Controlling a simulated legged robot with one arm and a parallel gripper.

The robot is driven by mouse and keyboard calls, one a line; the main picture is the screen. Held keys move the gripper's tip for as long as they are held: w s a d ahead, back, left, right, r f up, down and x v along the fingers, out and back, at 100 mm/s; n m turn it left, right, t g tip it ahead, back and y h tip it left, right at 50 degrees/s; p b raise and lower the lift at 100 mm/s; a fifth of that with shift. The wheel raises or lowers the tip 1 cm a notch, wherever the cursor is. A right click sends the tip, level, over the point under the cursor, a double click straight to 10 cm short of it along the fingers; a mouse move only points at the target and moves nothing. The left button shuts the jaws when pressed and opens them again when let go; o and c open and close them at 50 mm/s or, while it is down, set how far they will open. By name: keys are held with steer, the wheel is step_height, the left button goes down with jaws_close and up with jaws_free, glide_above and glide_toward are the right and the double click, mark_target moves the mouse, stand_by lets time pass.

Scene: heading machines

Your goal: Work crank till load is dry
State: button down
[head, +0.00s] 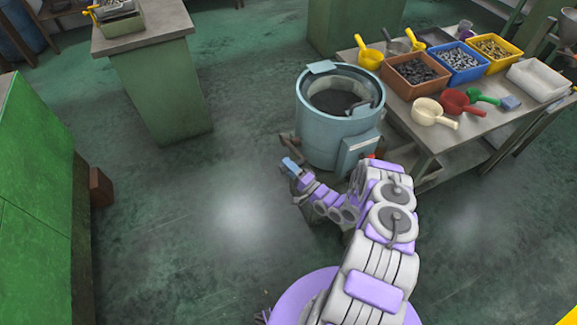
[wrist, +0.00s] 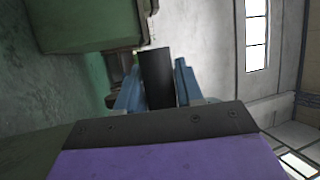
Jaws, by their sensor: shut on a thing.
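The round blue-grey machine (head: 333,128) stands on the floor left of the workbench, with an open top and a dark inside. Whether a load lies in it, wet or dry, I cannot tell. My gripper (head: 291,167) is low at the machine's front left side. In the wrist view my gripper's blue fingers are on both sides of a black crank handle (wrist: 157,72), and they are shut on it. The handle is hidden in the head view. A green body (wrist: 90,22) fills the upper left of the wrist view.
A workbench (head: 440,137) at the right bears bins of small parts (head: 414,75) and several scoops (head: 432,113). A green cabinet (head: 35,190) stands at the left and a green pedestal table (head: 160,90) behind. The floor (head: 230,185) left of the machine is clear.

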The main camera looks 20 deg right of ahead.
steer(key=shift+d, duration=0.1)
steer(key=c, duration=0.8)
jaws_free()
steer(key=shift+s, duration=0.15)
steer(key=v, duration=1.7)
steer(key=shift+d+f, duration=0.15)
steer(key=shift+f, duration=0.05)
